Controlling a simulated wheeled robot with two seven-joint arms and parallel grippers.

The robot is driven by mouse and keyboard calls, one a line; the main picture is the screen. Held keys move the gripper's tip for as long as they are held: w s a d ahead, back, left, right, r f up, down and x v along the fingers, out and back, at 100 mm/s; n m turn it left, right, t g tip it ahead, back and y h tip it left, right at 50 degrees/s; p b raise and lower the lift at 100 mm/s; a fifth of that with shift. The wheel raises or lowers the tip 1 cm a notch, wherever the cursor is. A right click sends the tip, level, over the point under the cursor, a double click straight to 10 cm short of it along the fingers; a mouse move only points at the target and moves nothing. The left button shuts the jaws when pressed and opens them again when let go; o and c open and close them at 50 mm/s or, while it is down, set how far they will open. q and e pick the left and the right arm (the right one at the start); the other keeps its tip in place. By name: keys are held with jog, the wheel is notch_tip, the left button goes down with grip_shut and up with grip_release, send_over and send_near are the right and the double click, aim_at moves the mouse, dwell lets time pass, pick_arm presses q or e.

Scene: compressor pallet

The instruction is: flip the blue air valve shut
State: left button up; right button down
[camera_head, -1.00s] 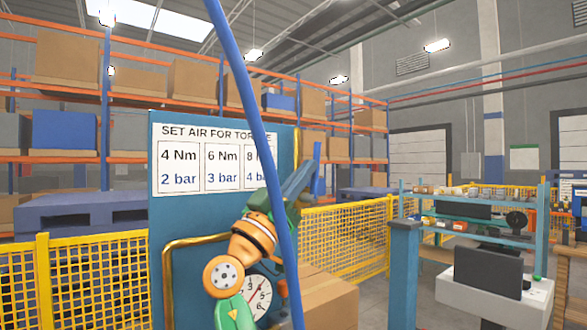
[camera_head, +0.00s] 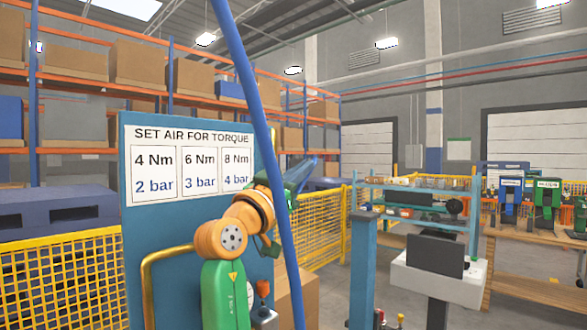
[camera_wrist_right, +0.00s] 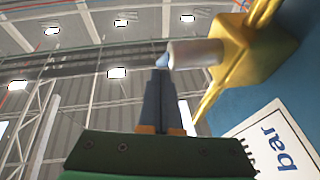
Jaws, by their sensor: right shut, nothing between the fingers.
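The blue panel (camera_head: 200,225) stands in front of me with brass pipe (camera_head: 147,285) on it. My right gripper (camera_head: 303,172) is at the panel's right edge, behind the hanging blue hose. In the right wrist view, the fingers (camera_wrist_right: 161,88) are shut and empty. Just beyond their tips is a small blue tip (camera_wrist_right: 162,60) on a pale cylinder (camera_wrist_right: 195,54), which joins a brass fitting (camera_wrist_right: 226,60). The blue tip may be part of the valve handle; I cannot tell whether the fingers touch it. The handle is not clear in the head view. My left gripper is not in view.
The blue hose (camera_head: 262,120) hangs across the front of my right arm. A torque sign (camera_head: 190,160) is on the panel. An orange-red knob (camera_head: 263,288) sits low by my arm. Yellow mesh fence (camera_head: 60,285), a blue post (camera_head: 363,270) and a monitor (camera_head: 436,256) stand around.

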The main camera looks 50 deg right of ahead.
jog(key=shift+d+f, duration=0.4)
jog(key=shift+d, duration=0.25)
jog(key=shift+r, duration=0.1)
dwell(0.9)
